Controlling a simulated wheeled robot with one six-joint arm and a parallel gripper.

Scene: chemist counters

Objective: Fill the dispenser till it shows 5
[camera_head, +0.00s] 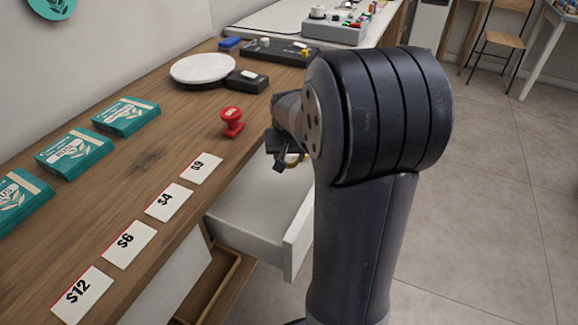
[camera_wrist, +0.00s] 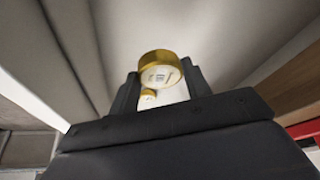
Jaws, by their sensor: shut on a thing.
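My gripper (camera_head: 281,157) reaches down into the open white drawer (camera_head: 247,228) below the wooden counter. In the wrist view my gripper (camera_wrist: 160,90) is shut on a small container with a yellow top (camera_wrist: 158,66) and a pale body, which sits between the two fingers. A bit of yellow (camera_head: 293,159) shows beside the gripper in the head view. A second, smaller yellow piece shows low between the fingers; I cannot tell whether it belongs to the same container. No dispenser can be made out for certain, and no number reading is legible.
On the counter (camera_head: 150,160) are a red stamp (camera_head: 232,120), price cards (camera_head: 168,201), teal packets (camera_head: 126,115), a round white plate (camera_head: 203,69) with a black box (camera_head: 246,81), and a black tray (camera_head: 272,50). A grey box (camera_head: 335,30) stands behind. The drawer walls surround the gripper closely.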

